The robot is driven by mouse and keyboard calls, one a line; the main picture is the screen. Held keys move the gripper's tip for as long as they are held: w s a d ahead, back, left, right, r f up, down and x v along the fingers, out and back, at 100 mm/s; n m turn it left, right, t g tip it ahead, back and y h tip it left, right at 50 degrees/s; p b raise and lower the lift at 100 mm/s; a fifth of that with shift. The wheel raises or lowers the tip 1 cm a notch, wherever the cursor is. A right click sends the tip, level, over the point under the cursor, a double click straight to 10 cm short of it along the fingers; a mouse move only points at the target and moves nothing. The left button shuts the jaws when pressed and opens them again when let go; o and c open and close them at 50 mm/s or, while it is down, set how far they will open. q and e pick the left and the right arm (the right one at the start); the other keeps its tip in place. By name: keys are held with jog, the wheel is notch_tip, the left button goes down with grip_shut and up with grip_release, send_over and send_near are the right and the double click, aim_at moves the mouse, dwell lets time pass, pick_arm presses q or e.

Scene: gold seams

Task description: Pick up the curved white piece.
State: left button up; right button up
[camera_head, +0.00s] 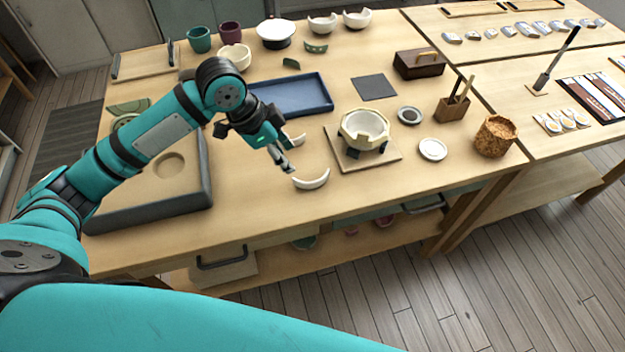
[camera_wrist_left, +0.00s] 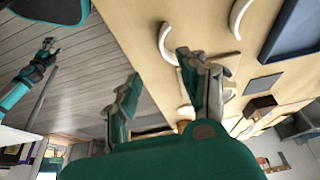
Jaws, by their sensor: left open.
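A curved white piece (camera_head: 312,180) lies near the front edge of the table. In the left wrist view a curved white piece (camera_wrist_left: 164,44) lies by the table edge, partly near one finger. A second curved white piece (camera_head: 298,141) lies farther back, partly hidden by my gripper; another arc (camera_wrist_left: 238,17) shows in the left wrist view. My left gripper (camera_head: 284,160) is open and empty, its fingers above the table just left of the front piece; it also shows in the left wrist view (camera_wrist_left: 165,92). What seems my right gripper (camera_wrist_left: 46,52) is small there, its jaws unclear.
A white bowl (camera_head: 366,124) sits in a holder on a wooden board (camera_head: 345,161) to the right. A blue tray (camera_head: 303,95) lies behind the gripper. A dark-rimmed tray (camera_head: 200,180) stands left. A small white dish (camera_head: 433,149) and cork pot (camera_head: 495,137) are farther right.

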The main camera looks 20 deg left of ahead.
pick_arm(q)
send_near(309, 183)
jog(key=x, duration=0.4)
jog(key=shift+w+d+f+p, duration=0.1)
jog(key=shift+w+f+p, duration=0.05)
jog(key=shift+f+p, duration=0.2)
jog(key=shift+w+p+x, duration=0.2)
jog(key=shift+x, duration=1.15)
jog(key=shift+w+p+x, duration=0.2)
jog(key=shift+x, duration=1.15)
jog(key=shift+d+r, duration=0.15)
jog(key=shift+d, duration=0.05)
jog(key=shift+c, duration=0.4)
grip_shut()
